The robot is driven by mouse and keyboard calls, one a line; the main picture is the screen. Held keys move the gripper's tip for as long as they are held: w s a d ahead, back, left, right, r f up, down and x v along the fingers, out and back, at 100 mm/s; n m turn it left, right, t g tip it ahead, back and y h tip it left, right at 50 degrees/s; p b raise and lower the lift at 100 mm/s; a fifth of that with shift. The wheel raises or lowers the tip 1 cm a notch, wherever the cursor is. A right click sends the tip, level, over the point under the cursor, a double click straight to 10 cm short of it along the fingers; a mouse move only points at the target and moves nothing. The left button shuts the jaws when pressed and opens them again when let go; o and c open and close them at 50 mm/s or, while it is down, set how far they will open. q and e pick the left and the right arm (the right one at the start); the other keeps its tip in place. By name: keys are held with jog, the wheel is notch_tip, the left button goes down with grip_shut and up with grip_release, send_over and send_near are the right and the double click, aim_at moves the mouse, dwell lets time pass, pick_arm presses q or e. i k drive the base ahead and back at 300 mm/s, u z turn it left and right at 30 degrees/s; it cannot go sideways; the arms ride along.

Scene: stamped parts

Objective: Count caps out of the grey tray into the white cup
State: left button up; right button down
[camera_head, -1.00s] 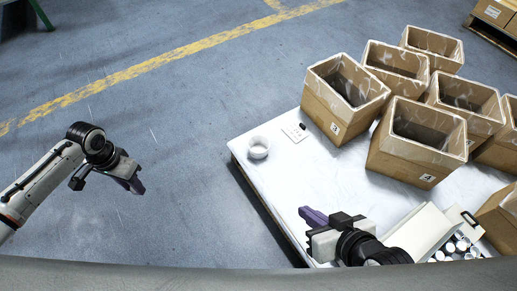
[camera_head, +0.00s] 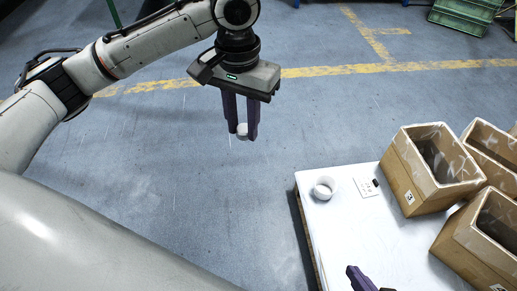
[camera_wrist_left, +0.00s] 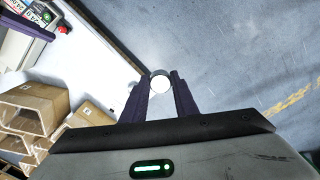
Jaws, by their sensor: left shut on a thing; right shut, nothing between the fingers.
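My left gripper (camera_head: 240,125) hangs with its fingers pointing down, left of the table and above the open floor. It is shut on a small white cap (camera_head: 242,131) between the fingertips. In the left wrist view the cap (camera_wrist_left: 160,83) shows as a pale disc at the fingertips. The white cup (camera_head: 325,188) stands upright near the table's far left corner, apart from and to the right of the left gripper; its contents are unclear. My right gripper (camera_head: 360,280) is shut and empty at the bottom edge, mostly cut off. The grey tray is out of the head view.
A white card (camera_head: 366,187) with a small dark object (camera_head: 375,183) lies right of the cup on the white table (camera_head: 340,225). Open cardboard boxes (camera_head: 408,180) fill the table's right side. The floor left of the table is clear.

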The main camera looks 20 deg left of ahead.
aim_at(325, 192)
jog(key=u, duration=1.1)
jog(key=i, duration=1.15)
jog(key=z, duration=2.35)
